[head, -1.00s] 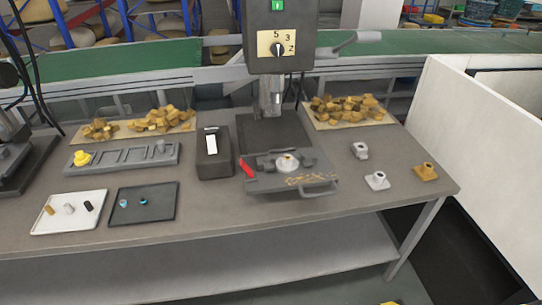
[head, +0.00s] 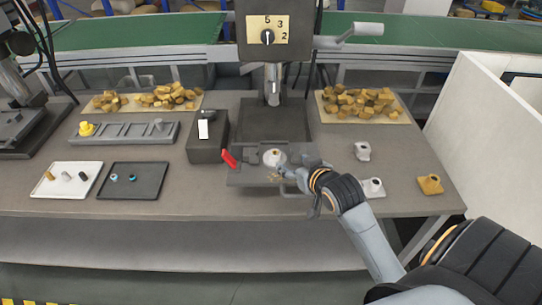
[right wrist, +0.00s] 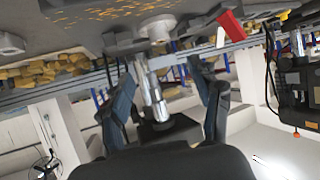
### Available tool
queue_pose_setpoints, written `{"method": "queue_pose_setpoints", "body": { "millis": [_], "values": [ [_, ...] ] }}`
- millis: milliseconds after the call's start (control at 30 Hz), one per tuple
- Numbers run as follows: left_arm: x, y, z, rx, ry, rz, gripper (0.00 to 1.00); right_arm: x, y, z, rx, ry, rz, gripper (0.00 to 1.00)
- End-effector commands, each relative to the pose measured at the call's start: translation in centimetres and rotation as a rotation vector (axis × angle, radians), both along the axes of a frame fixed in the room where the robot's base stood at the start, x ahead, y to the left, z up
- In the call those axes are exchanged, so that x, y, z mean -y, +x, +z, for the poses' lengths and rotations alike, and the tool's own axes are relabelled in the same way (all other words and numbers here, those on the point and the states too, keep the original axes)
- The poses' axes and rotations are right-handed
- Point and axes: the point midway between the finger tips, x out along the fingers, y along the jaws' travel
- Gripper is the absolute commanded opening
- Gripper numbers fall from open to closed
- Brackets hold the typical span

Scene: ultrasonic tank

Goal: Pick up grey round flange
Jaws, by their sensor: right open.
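A pale grey round flange (head: 274,157) sits in the vise (head: 243,178) on the drill press table. It also shows in the right wrist view (right wrist: 158,27), near the top of the picture. My right gripper (head: 300,183) is beside the vise at its front right, with its fingers pointing toward the flange. In the right wrist view its two fingers (right wrist: 168,105) are spread wide with nothing between them. Two other grey flanged parts, one farther back (head: 362,151) and one partly hidden by my right arm (head: 376,187), stand on the table to the right. My left gripper is not seen.
The drill press (head: 268,40) stands over the vise, with a red handle (head: 229,159) at the vise's left. A dark box (head: 206,140) is farther left. A brown flanged part (head: 430,184) lies near the right table edge. White (head: 72,192) and black trays (head: 133,193) lie left.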

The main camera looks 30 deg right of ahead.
Motion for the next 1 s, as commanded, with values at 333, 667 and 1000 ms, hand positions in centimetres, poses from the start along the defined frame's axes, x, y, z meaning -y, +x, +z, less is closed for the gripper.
{"method": "queue_pose_setpoints", "body": {
  "millis": [333,667,1000],
  "values": [
    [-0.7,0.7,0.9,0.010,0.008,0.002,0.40,0.8,5.1,-2.7,0.000,0.001,0.000,0.63],
    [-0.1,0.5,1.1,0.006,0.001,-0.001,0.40,1.1,7.2,-4.0,0.000,0.000,0.000,0.63],
    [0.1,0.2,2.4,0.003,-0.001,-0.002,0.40,1.5,10.3,-5.9,0.000,0.000,0.000,0.63]
  ]
}}
